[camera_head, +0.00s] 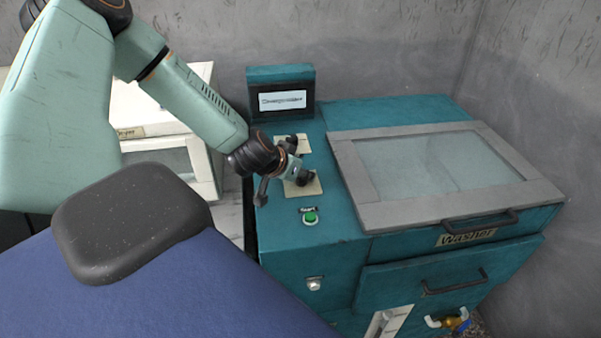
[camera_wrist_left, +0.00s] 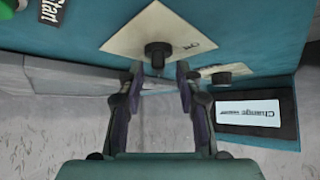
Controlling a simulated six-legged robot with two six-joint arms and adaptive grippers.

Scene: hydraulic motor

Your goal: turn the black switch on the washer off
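The washer (camera_head: 345,235) is a teal machine with a control strip on its left side. A black switch (camera_wrist_left: 158,53) sticks out of a cream plate (camera_head: 312,186) on that strip; small lettering on the plate is hard to read. My left gripper (camera_head: 282,186) reaches in from the left, low over this plate. In the left wrist view the gripper (camera_wrist_left: 160,75) is open, its two dark fingers apart, with the switch just beyond and between the fingertips. I cannot tell whether a finger touches it. My right gripper is not in view.
A second plate with a black knob (camera_wrist_left: 221,78) lies behind, near a teal display box (camera_head: 281,92). A green Start button (camera_head: 310,217) sits in front. The washer's glass-topped lid (camera_head: 440,170) is closed. A white machine (camera_head: 140,112) stands left.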

